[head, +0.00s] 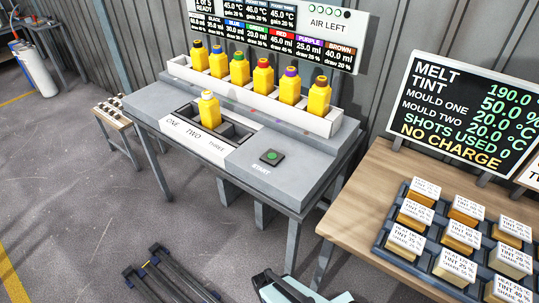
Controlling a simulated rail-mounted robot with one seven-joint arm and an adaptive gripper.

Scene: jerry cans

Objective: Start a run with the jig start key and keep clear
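The jig (150,97) is a grey bench unit in the head view with a slotted front tray marked ONE, TWO and THREE. A yellow jerry can (210,112) with a pale cap stands upright in the tray, near its back; I cannot tell exactly which slot holds it. The start key (271,156) is a small green button on a dark square, above the word START at the right of the tray. Nothing touches the key. My gripper is not clearly in view.
A white rack (320,126) behind the tray holds several yellow cans with coloured caps. A display board (272,22) stands above it. At right, a wooden table (350,208) carries a dark tray of labelled blocks and a screen (462,112) reading NO CHARGE.

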